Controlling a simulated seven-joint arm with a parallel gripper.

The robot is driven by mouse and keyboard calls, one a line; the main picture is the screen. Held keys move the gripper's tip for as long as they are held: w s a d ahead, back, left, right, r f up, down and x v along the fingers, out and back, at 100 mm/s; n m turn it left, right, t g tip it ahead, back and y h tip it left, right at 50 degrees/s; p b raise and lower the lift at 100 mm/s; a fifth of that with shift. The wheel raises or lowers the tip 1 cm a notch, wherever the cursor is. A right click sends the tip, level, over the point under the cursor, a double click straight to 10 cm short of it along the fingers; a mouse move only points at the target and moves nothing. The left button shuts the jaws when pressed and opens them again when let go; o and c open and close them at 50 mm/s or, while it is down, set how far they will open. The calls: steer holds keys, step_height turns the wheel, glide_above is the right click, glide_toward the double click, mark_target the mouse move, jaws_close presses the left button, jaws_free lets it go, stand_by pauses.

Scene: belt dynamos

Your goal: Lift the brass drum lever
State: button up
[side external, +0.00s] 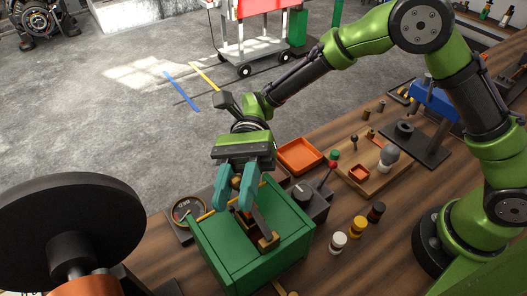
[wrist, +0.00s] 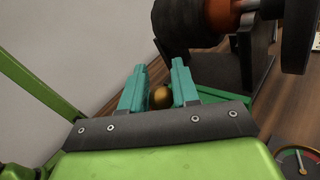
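The lever sits on a green box (side external: 262,262) on the bench. A brass-coloured base (side external: 266,243) and a dark bar (side external: 259,219) show on top of the box. My gripper (side external: 233,207), with teal fingers, points down over the box beside the dark bar. In the wrist view a brass ball knob (wrist: 160,97) lies between the two fingers of my gripper (wrist: 159,64). The fingers stand apart, one on each side of the knob. A firm grip on it does not show. The rest of the lever is largely hidden by the fingers.
A large black disc (side external: 68,215) stands at the front left. A round gauge (side external: 187,214) lies left of the box. A dark control box (side external: 303,196), an orange tray (side external: 299,155) and small bottles (side external: 338,241) stand to the right and behind.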

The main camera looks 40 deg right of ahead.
jaws_close()
steer(key=shift+r+h, duration=0.15)
steer(key=shift+h, duration=0.15)
stand_by(0.5)
steer(key=shift+s+r+n+t+h, duration=0.4)
steer(key=shift+s+r+n+t, duration=0.25)
steer(key=shift+n+t, duration=0.25)
steer(key=shift+s+r+n+t+h, duration=0.5)
steer(key=shift+s+r+n+t, duration=0.3)
steer(key=shift+s+n+t, duration=0.3)
steer(key=s+t, duration=0.1)
steer(key=s+n+t, duration=0.1)
steer(key=s+n+t+h, duration=0.1)
steer(key=t, duration=0.1)
steer(key=shift+s+r, duration=0.2)
steer(key=shift+r, duration=0.1)
steer(key=shift+s+f, duration=0.1)
steer(key=shift+s, duration=0.35)
steer(key=shift+s+d+f, duration=0.1)
steer(key=shift+f, duration=0.05)
